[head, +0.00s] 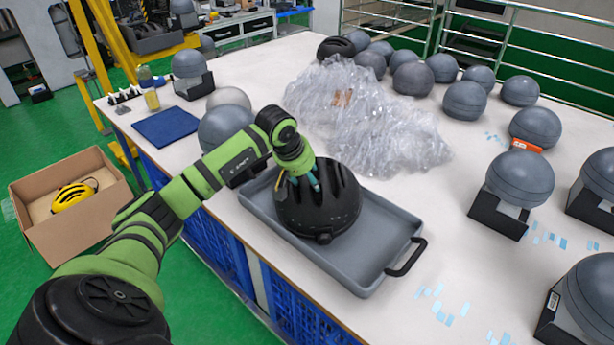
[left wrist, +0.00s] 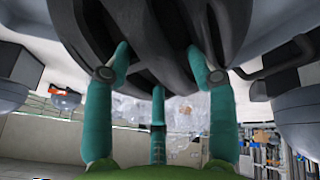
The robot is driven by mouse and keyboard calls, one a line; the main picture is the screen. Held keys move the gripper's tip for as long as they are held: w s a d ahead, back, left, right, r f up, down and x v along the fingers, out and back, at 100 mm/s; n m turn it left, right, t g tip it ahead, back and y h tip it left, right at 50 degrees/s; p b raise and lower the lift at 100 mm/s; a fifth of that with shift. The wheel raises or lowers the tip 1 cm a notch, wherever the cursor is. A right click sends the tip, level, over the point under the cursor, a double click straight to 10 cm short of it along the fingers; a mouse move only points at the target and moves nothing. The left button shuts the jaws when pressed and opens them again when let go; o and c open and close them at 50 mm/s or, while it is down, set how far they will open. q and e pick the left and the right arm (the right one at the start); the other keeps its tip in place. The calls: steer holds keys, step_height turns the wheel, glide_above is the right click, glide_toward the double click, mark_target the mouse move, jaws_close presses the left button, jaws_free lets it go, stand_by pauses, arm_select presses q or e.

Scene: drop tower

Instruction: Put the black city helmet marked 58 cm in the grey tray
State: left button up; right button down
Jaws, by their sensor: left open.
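A black vented helmet (head: 330,205) sits in the grey tray (head: 370,270) at the table's front edge, dome up. I cannot read any size mark on it. My left gripper (head: 303,182) is at the helmet's upper left side, its teal fingers open against or just beside the shell. In the left wrist view the open fingers (left wrist: 158,72) reach up to the dark ribbed helmet (left wrist: 150,35), which fills the top of the picture. I cannot tell whether they touch it. My right gripper is not in view.
A crumpled heap of clear plastic (head: 360,115) lies behind the tray. Another black helmet (head: 336,47) and several grey domes stand farther back and right. A blue mat (head: 165,126) lies at left. A cardboard box (head: 70,205) with a yellow helmet (head: 72,196) is on the floor.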

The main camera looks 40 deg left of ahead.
arm_select(q)
steer(key=b+v, duration=0.1)
steer(key=v, duration=1.1)
steer(key=shift+b, duration=0.35)
